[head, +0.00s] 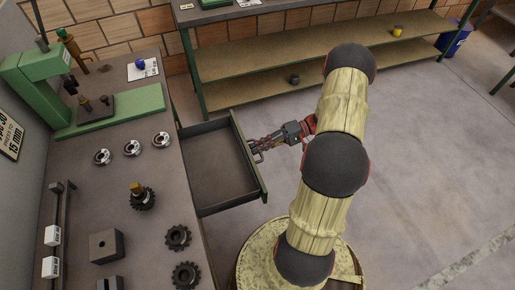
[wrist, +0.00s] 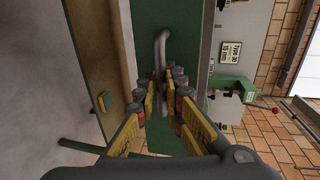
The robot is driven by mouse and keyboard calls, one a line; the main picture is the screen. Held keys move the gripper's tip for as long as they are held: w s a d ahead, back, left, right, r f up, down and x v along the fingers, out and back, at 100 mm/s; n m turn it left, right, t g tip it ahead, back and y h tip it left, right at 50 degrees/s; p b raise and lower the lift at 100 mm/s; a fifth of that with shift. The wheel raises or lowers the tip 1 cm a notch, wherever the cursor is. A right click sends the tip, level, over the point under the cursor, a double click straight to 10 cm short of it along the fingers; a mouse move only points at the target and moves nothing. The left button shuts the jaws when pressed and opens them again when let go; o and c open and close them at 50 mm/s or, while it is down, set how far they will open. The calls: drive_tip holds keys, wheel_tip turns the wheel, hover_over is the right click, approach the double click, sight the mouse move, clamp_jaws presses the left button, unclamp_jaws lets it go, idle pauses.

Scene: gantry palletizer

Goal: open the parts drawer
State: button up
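The parts drawer (head: 218,168) stands pulled out from the right side of the workbench in the head view, and its grey inside looks empty. Its green front panel (head: 242,150) faces right and fills the middle of the wrist view (wrist: 150,20). The grey bar handle (wrist: 161,48) runs between my fingers in the wrist view. My gripper (head: 258,150) is at the drawer front, with its fingers (wrist: 165,78) closed in on both sides of the handle. The lower part of the handle is partly hidden by the fingers.
The workbench top (head: 185,215) holds gears, bearings, a dark block and a green press (head: 35,80). A wooden shelf unit (head: 300,55) stands behind the drawer. The concrete floor (head: 430,150) to the right is clear. A blue bin (head: 455,40) stands far right.

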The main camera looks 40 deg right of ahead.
drive_tip(key=o, duration=0.3)
drive_tip(key=v, duration=1.2)
idle(0.6)
